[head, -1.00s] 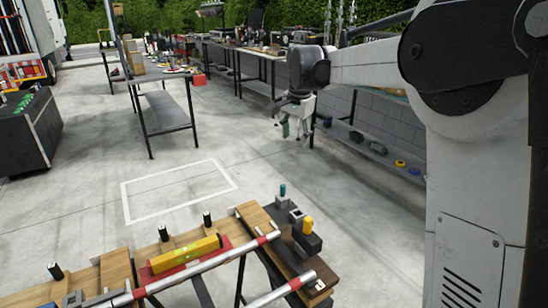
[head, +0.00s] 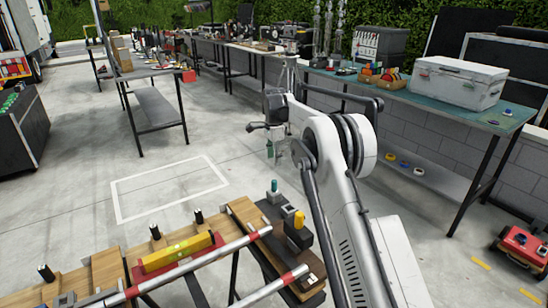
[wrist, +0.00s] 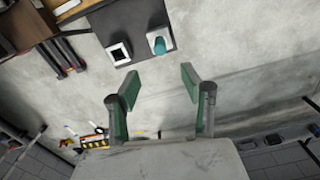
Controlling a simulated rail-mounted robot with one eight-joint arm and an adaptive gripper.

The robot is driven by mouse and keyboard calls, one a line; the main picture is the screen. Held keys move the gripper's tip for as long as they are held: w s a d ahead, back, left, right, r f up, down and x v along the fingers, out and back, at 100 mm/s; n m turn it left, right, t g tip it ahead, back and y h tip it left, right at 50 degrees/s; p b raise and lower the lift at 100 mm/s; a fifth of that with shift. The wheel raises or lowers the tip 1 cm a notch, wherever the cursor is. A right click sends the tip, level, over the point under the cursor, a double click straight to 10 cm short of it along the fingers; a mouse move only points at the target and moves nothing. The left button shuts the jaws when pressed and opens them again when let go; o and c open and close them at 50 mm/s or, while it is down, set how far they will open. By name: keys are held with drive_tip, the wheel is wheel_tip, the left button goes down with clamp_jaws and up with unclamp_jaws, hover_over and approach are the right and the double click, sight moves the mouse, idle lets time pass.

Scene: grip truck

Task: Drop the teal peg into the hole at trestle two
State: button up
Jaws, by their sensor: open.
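The teal peg (head: 274,185) stands upright in a light holder block at the far end of the near trestle's dark board (head: 316,268). It also shows in the wrist view (wrist: 158,45), beyond my fingertips. A block with a dark square opening (wrist: 119,52) is beside it on the same dark board; it shows in the head view too (head: 288,210). I cannot tell which trestle is trestle two. My gripper (wrist: 160,85) is open and empty, with green inner pads. In the head view it hangs above and beyond the peg, apart from it.
A yellow-topped dark block (head: 299,226) stands close to the peg. A yellow level (head: 176,252), black upright pegs and red-banded silver tubes (head: 212,259) occupy the near trestle. A teal bench with a white case (head: 457,82) is at right. Open floor lies beyond the trestle.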

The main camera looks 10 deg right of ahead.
sight(274, 181)
wheel_tip(274, 181, down, 14)
drive_tip(key=shift+r+b, duration=0.15)
drive_tip(key=shift+b, duration=0.7)
drive_tip(key=c, duration=1)
